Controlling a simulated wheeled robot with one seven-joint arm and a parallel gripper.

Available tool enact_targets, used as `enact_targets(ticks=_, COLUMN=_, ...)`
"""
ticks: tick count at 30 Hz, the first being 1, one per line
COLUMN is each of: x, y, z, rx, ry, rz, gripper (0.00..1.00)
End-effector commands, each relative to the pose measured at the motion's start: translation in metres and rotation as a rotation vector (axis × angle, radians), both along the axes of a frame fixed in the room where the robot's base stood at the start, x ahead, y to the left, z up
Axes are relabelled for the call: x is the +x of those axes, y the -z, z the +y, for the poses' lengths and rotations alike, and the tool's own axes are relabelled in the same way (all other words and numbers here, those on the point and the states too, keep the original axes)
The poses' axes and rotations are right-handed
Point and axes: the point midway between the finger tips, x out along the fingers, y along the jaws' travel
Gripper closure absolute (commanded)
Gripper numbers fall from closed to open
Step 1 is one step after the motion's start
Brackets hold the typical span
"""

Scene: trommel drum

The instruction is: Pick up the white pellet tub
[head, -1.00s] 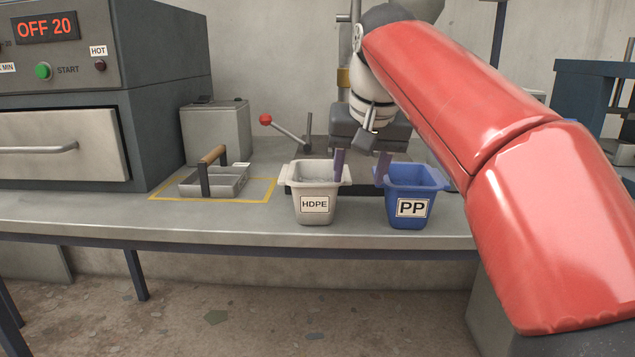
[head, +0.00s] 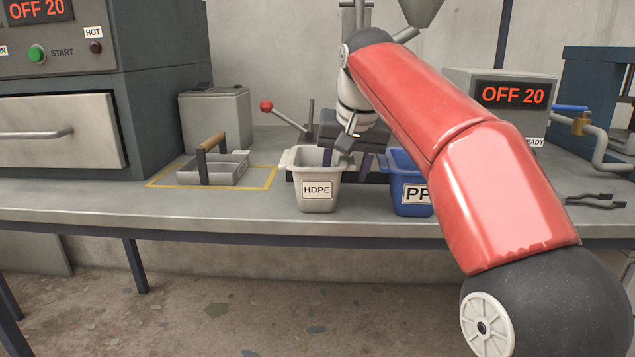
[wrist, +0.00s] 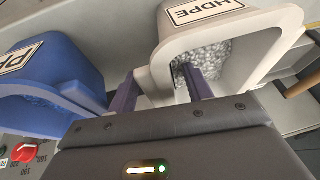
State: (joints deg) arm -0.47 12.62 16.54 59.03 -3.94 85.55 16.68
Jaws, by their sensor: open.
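The white pellet tub (head: 318,197), labelled HDPE, stands upright on the bench. In the wrist view the tub (wrist: 235,32) holds pale pellets. My gripper (head: 347,160) is open at the tub's right side. In the wrist view one purple finger of my gripper (wrist: 160,88) is over the tub's opening and the other is outside, on the side of the blue tub. The rim lies between them in that view. I cannot tell whether either finger touches the tub.
The blue PP tub (head: 407,193) stands close on the right, partly behind my arm. A grey tray with a wooden handle (head: 213,170) sits in a yellow outline on the left. Tongs (head: 590,200) lie at the right. The bench front edge is close before the tubs.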

Motion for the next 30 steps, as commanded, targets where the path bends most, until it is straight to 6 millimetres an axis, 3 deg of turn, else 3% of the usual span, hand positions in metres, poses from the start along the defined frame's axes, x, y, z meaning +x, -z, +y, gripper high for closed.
enact_targets(ticks=5, x=0.0, y=-0.0008, z=-0.0001, rx=0.0, ry=0.0, rz=-0.001, gripper=0.51)
enact_targets(ticks=16, x=-0.0002, y=-0.001, z=0.0, rx=0.0, ry=0.0, rz=-0.001, gripper=1.0)
enact_targets(ticks=30, x=-0.0005, y=-0.0072, z=-0.0003, rx=0.001, ry=0.0, rz=-0.003, gripper=1.0)
